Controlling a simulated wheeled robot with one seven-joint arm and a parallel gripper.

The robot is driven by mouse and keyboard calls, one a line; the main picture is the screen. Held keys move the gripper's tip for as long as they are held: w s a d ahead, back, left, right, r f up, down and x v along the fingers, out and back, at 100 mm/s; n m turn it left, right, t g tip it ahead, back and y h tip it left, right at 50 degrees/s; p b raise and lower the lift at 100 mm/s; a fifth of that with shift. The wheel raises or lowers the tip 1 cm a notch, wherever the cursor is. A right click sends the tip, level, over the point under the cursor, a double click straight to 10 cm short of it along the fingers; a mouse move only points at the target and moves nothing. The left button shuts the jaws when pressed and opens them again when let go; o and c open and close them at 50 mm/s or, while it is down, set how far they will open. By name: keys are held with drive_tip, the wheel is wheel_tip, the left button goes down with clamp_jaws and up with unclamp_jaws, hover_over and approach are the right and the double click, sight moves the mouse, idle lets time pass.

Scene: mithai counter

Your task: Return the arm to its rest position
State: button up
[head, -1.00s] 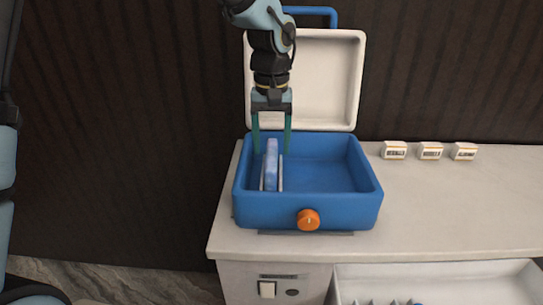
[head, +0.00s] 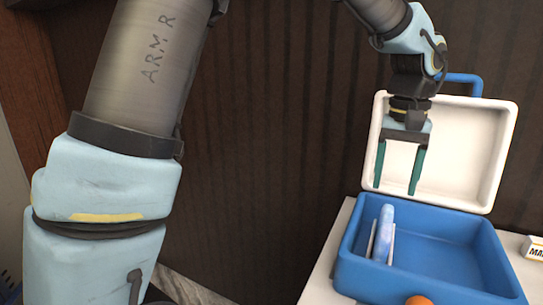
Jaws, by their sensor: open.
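My gripper (head: 396,190) is open and empty in the head view. It hangs with its two green fingers pointing down, above the left part of the blue box and in front of its raised white lid. The blue box (head: 478,268) stands open on the counter. A pale blue slab (head: 384,230) stands upright inside it at the left, between thin white dividers (head: 391,246). The fingertips are apart from the slab. My arm reaches across the top of the view from the left.
The white lid (head: 485,150) with a blue handle (head: 462,82) stands open behind the box. An orange knob (head: 419,300) shows at the box's front. A small white labelled box (head: 535,248) sits at the right edge. A dark ribbed wall (head: 270,150) stands behind.

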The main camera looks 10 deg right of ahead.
drive_tip(key=w+a+f+n, duration=0.25)
drive_tip(key=w+a, duration=0.35)
drive_tip(key=a, duration=0.4)
drive_tip(key=w+a+f+n, duration=0.1)
drive_tip(key=w+a+f, duration=0.3)
drive_tip(key=a, duration=0.5)
drive_tip(key=s+a+f+n+t, duration=0.1)
drive_tip(key=a+f+n, duration=0.2)
drive_tip(key=a, duration=1.9)
drive_tip(key=shift+f+t, duration=0.3)
drive_tip(key=shift+f, duration=0.25)
drive_tip(key=shift+c, duration=0.4)
